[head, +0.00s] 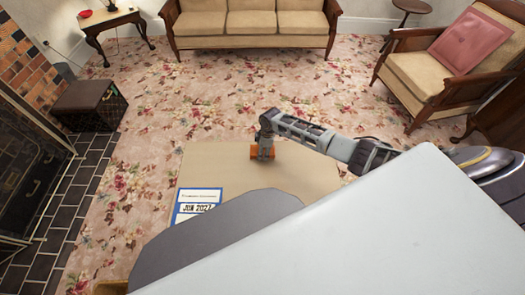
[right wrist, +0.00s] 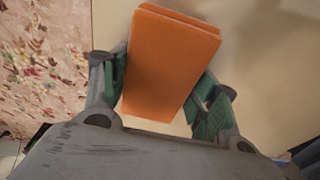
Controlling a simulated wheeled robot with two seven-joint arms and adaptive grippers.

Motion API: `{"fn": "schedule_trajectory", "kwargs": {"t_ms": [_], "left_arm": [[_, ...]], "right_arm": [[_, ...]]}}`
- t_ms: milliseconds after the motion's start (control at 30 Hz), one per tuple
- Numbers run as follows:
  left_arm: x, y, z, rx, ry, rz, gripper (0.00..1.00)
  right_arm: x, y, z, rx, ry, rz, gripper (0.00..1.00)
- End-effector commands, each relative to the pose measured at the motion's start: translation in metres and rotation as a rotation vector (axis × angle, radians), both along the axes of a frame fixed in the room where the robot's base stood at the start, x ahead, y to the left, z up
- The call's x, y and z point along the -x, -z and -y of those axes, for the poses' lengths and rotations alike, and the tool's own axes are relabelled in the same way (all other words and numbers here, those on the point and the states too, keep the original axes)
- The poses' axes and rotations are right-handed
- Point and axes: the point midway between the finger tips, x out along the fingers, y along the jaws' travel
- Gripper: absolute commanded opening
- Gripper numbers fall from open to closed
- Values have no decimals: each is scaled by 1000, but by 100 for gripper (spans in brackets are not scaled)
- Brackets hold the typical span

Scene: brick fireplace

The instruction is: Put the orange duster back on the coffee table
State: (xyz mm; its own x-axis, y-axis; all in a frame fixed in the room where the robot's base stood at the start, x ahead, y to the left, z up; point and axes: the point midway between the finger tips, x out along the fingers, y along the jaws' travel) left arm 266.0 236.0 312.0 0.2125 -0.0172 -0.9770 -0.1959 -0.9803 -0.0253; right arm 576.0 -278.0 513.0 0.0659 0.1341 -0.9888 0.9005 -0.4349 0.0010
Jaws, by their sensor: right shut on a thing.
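The orange duster (head: 262,152) is a small orange block at my right gripper (head: 264,140) in the head view. In the right wrist view the duster (right wrist: 168,65) sits between the two fingers of the right gripper (right wrist: 165,85), which is shut on it. The coffee table (head: 300,172) is a flat tan top below the duster. The tan top also fills much of the right wrist view (right wrist: 270,70). I cannot tell whether the duster touches it. My left gripper is not in view.
A paper with a blue border and "JUN 2027"-like print (head: 197,205) lies on the table's left part. A sofa (head: 250,25) stands at the back, an armchair (head: 450,70) at the right, and a dark box (head: 90,105) by the fireplace. Floral carpet around is clear.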

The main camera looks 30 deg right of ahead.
Motion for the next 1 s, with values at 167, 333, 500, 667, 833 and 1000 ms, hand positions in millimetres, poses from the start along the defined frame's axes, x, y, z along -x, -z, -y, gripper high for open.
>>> {"fn": "schedule_trajectory", "kwargs": {"t_ms": [167, 333, 500, 667, 833, 1000], "left_arm": [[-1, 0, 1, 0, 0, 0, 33], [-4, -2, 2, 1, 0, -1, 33], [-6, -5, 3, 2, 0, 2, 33], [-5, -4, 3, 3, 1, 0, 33], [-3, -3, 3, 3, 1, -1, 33], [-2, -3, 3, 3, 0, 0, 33]], "right_arm": [[0, 1, 0, 0, 0, 0, 38], [0, 3, 0, 0, 0, 0, 38], [0, 3, 0, 0, 0, 0, 81], [0, 2, 0, 0, 0, 0, 82], [0, 2, 0, 0, 0, 0, 82], [0, 1, 0, 0, 0, 0, 82]]}}
